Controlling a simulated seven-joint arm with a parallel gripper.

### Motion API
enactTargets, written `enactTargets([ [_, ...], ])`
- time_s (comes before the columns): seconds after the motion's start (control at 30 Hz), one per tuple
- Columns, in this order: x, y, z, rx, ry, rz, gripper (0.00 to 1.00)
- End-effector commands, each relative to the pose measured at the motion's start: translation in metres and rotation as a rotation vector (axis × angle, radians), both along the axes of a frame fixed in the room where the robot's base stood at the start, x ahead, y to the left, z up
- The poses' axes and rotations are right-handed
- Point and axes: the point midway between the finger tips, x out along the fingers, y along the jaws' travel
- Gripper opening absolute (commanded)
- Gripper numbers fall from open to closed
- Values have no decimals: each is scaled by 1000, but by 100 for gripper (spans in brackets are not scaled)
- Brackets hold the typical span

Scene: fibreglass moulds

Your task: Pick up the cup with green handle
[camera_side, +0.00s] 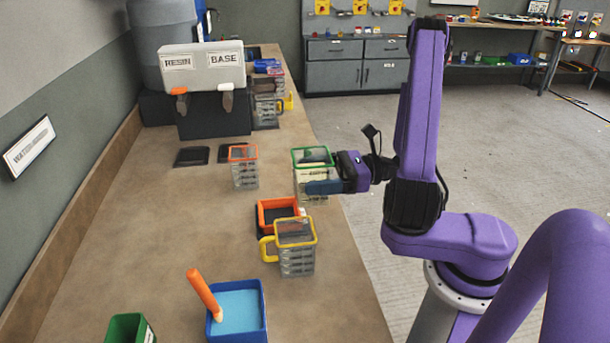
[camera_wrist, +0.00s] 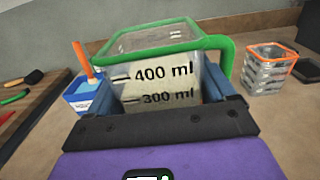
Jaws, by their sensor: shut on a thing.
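The cup with green handle (camera_side: 313,157) is a clear measuring cup with a green rim, at the right edge of the bench in the side view. In the wrist view the cup (camera_wrist: 165,85) fills the middle, with 400 ml and 300 ml marks facing me and its green handle (camera_wrist: 226,55) on the right. My gripper (camera_side: 325,187) reaches it from the right and is shut on its body; in the wrist view blue fingers (camera_wrist: 168,103) flank the cup on both sides. The cup looks upright. Whether its base touches the bench I cannot tell.
An orange-rimmed cup (camera_side: 244,170) stands left of it. An orange-rimmed tray (camera_side: 277,214) and a yellow-handled cup (camera_side: 295,250) stand nearer the camera. A blue tub (camera_side: 250,318) with an orange-handled tool is in front. Resin and base dispensers (camera_side: 203,67) stand at the back.

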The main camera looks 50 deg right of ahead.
Motion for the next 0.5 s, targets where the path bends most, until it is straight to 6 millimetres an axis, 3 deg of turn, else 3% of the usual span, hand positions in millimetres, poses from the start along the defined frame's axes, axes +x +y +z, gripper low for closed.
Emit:
enactTargets([
  [0.5, -41, -1, 19, 1, -2, -1, 34],
])
